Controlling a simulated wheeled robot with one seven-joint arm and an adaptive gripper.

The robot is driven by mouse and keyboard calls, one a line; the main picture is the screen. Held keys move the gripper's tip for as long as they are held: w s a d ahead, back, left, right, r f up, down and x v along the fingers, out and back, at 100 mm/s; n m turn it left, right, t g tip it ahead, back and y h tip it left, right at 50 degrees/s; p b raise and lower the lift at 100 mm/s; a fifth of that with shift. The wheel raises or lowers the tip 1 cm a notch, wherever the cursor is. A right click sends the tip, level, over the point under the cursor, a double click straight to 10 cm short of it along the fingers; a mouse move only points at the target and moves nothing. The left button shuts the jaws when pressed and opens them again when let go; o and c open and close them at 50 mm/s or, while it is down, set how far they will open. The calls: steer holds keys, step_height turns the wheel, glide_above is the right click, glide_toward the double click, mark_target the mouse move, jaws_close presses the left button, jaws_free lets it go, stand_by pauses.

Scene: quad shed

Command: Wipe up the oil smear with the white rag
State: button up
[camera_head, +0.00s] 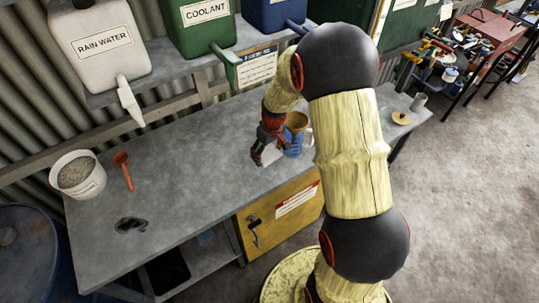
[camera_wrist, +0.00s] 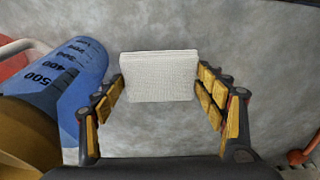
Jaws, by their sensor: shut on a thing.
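The white rag (camera_wrist: 158,75) is a folded, ribbed pad between my fingers in the wrist view. In the head view a pale bit of the rag (camera_head: 271,154) shows at my gripper (camera_head: 262,151), over the middle of the grey workbench (camera_head: 185,190). My gripper is shut on the rag; whether the rag touches the bench top is hard to tell. The dark oil smear (camera_head: 131,225) lies on the bench's front left part, well left of my gripper. The smear does not show in the wrist view.
A blue graduated jug (camera_wrist: 62,75) with a brown funnel (camera_head: 297,121) stands close beside my gripper. A white bucket of grit (camera_head: 77,175) and a red scoop (camera_head: 124,170) stand or lie behind the smear. A rain water container (camera_head: 100,44) with its tap overhangs the bench's back.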

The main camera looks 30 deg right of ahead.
steer(key=shift+r+p, duration=0.6)
steer(key=shift+r, duration=0.7)
